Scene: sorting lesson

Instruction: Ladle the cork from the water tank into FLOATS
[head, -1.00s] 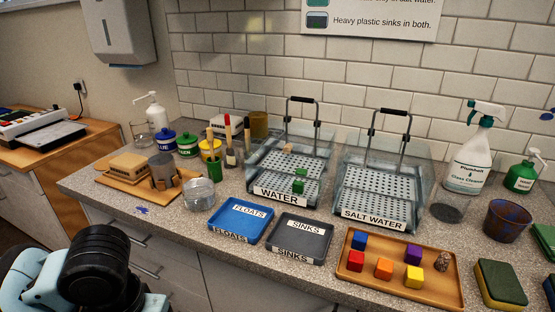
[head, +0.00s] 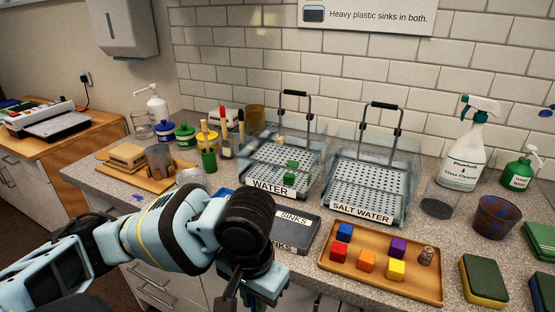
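The WATER tank (head: 270,189) is a clear bin with a perforated rack and a black-gripped handle (head: 295,93). A small tan piece, apparently the cork (head: 281,141), is at its back left. A green block (head: 291,166) is nearer the front, with a second green patch below it. The blue FLOATS tray (head: 222,192) is mostly hidden behind my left arm; only a corner shows. My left gripper (head: 240,292) hangs low in front of the counter, near the SINKS tray, partly hidden by its own wrist; its opening cannot be made out. My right gripper is out of view. I cannot make out a ladle.
The grey SINKS tray (head: 303,240) is partly covered by my arm. The SALT WATER tank (head: 362,213) stands right of the WATER tank. A wooden tray (head: 345,277) with several coloured blocks is at front right. Jars, brushes and a glass bowl (head: 190,176) crowd the left.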

